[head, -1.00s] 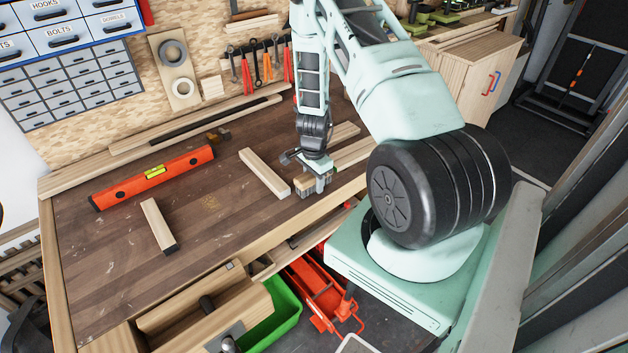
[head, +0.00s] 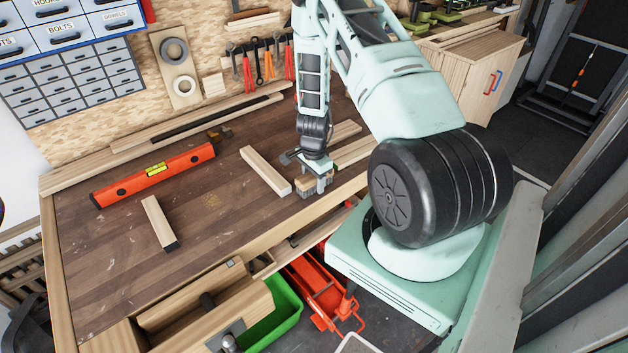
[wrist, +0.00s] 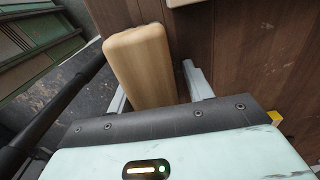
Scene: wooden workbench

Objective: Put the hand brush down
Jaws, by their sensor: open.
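The hand brush (head: 308,192) rests on the workbench close to its front edge, with its grey bristles down. Its pale wooden body also shows in the wrist view (wrist: 140,65). My gripper (head: 318,175) is directly over the brush, pointing down. In the wrist view my gripper (wrist: 155,85) is open, with one finger on each side of the wooden body. A narrow gap shows by the right finger; contact at the left finger cannot be told. The gripper hides part of the brush in the head view.
A pale wooden bar (head: 265,171) lies just left of the brush, and more boards (head: 352,152) lie behind it. An orange spirit level (head: 150,176) and a short dark-tipped block (head: 158,222) lie further left. The bench's left middle (head: 215,215) is clear.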

